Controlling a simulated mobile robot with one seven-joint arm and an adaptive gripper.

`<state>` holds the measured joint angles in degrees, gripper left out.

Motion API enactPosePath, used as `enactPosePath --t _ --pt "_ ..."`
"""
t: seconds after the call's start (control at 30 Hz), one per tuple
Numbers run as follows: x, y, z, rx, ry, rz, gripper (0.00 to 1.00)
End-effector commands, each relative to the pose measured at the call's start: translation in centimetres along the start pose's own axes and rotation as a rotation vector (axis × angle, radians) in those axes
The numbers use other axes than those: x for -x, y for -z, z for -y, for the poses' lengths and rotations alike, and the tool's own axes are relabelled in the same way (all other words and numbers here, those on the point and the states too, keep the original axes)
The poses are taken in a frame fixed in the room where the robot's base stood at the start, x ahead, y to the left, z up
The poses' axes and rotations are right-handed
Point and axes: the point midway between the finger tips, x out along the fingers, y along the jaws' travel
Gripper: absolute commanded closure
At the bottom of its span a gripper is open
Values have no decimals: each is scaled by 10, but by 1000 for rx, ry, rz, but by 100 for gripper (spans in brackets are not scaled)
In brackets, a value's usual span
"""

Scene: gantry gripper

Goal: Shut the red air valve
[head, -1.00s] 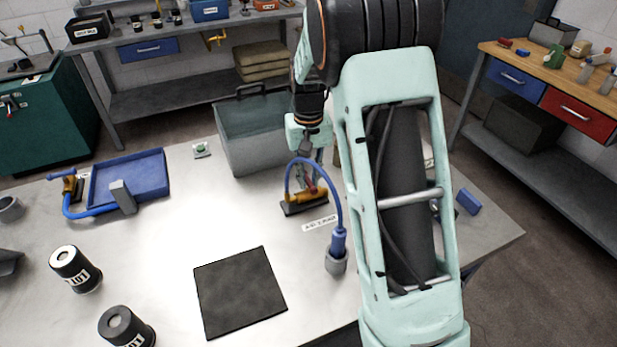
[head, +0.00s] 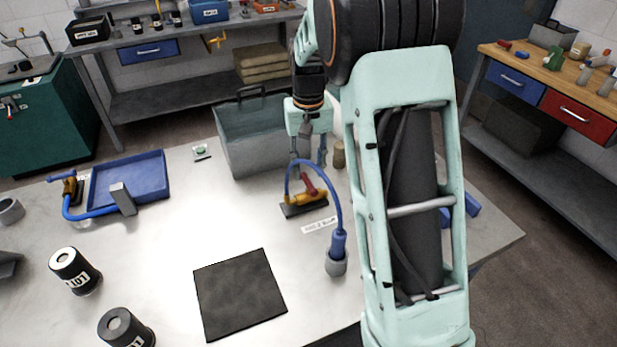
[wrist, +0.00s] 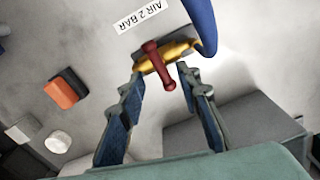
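The air valve has a yellow brass body (head: 297,199) on a dark base on the bench, with a red handle (head: 308,184). A blue hose arches from it to a grey cup. In the wrist view, the red handle (wrist: 158,66) lies crosswise over the brass body (wrist: 181,50), near a label reading "AIR 2 BAR" (wrist: 139,15). My gripper (head: 308,158) is just behind and above the valve. The handle's near end points into the gap; I see no clear contact.
A grey open bin (head: 262,150) stands close left of my gripper. A tan cylinder (head: 339,155) stands to its right. A second brass valve (head: 70,184) and blue tray (head: 140,181) are at the left. A black mat (head: 240,294) lies in front.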

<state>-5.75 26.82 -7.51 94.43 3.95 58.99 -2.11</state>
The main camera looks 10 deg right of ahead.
Motion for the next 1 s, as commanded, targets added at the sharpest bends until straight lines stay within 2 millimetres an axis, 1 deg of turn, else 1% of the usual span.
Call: enactPosePath --t 0.03,0.2,0.3,0.4,0.53,0.87,1.0 --pt "14 1 0 0 0 -6 69" --pt "48 1 0 -2 0 -4 69" --pt "62 0 0 -2 0 -2 69" --pt "72 0 0 -2 0 -1 69" --pt "77 0 0 -2 0 -1 69" --pt "78 0 1 -2 -1 -1 69" --pt "86 0 6 -9 -9 -13 69"
